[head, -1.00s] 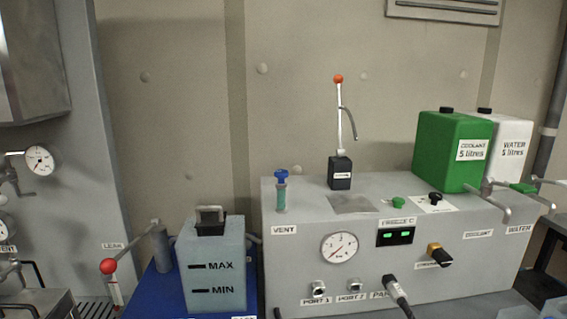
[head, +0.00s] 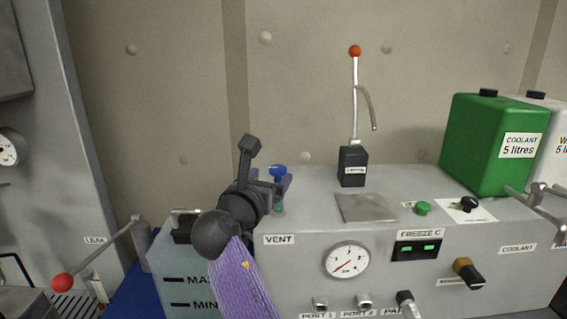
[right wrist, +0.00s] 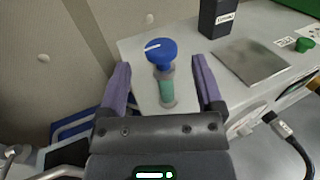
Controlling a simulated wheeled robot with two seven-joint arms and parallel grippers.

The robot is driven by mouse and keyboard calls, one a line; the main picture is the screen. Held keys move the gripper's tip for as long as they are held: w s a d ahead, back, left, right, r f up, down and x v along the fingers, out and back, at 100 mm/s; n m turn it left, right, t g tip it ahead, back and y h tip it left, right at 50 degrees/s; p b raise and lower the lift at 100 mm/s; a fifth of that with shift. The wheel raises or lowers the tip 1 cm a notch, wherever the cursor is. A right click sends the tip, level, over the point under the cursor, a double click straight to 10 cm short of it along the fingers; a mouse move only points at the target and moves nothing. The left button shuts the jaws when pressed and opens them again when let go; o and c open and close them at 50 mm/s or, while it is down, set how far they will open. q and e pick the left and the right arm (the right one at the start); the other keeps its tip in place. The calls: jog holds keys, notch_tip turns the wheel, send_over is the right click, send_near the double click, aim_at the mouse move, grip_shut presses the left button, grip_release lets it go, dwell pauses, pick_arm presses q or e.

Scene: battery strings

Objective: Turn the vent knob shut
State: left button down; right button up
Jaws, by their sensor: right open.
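The vent knob (head: 278,171) is a blue cap on a short greenish stem, on the top left of the grey console above the VENT label (head: 279,239). In the right wrist view the blue knob (right wrist: 161,50) has a white line across its top, and its green stem (right wrist: 166,92) stands below it. My right gripper (head: 281,186) is at the knob in the head view. In the right wrist view its two purple fingers (right wrist: 160,77) are apart, one on each side of the knob and stem, with visible gaps. The left gripper is not in view.
A black box with a red-tipped lever (head: 352,166) stands behind and right of the knob. A green coolant can (head: 484,145) is farther right. A tank marked MAX and MIN (head: 180,292) is left of the console, partly hidden by my right arm. A red-knobbed lever (head: 63,283) is at far left.

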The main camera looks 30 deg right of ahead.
aim_at(281, 166)
jog(key=x, duration=0.6)
jog(key=shift+w+d+f, duration=0.15)
jog(key=shift+w+d, duration=0.05)
jog(key=shift+d, duration=0.05)
